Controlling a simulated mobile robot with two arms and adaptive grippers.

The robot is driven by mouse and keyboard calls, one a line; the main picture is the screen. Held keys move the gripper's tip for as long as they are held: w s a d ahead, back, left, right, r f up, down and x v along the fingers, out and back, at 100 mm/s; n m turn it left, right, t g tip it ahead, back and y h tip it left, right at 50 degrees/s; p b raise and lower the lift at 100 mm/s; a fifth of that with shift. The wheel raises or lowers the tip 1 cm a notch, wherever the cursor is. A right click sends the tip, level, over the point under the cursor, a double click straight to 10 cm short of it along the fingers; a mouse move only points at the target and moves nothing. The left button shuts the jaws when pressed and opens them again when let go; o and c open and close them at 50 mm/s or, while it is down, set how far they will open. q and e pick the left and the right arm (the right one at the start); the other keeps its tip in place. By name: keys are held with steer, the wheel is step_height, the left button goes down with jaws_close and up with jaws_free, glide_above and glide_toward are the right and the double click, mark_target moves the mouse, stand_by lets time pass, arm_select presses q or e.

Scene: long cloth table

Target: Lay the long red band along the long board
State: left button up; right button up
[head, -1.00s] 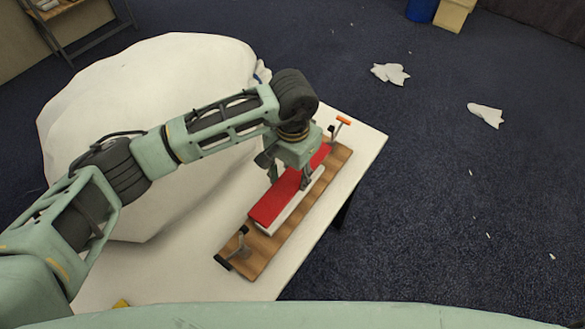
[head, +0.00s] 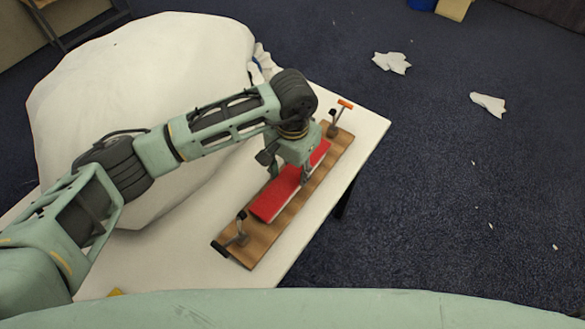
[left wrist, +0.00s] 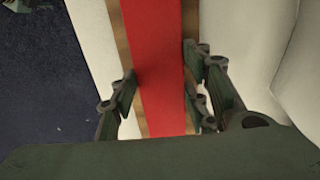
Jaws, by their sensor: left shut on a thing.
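The long red band (head: 276,205) lies lengthwise over the middle of the long brown wooden board (head: 252,243), roughly parallel to it. My left gripper (head: 290,176) points down over the band, shut across its width. In the left wrist view its fingers stand on both sides of the red band (left wrist: 155,45), with strips of the board (left wrist: 190,20) showing beside it. A pale edge shows under the band's right side. Whether the band touches the board cannot be told. My right gripper is not in view.
A dark clamp (head: 238,231) stands at the board's near end and an orange-handled clamp (head: 338,119) at its far end. A large white bulky form (head: 130,90) fills the left of the white table (head: 185,250). A small yellow thing (head: 115,292) lies at the front.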

arm_select(q)
steer(key=o, duration=1.2)
steer(key=shift+r, duration=6)
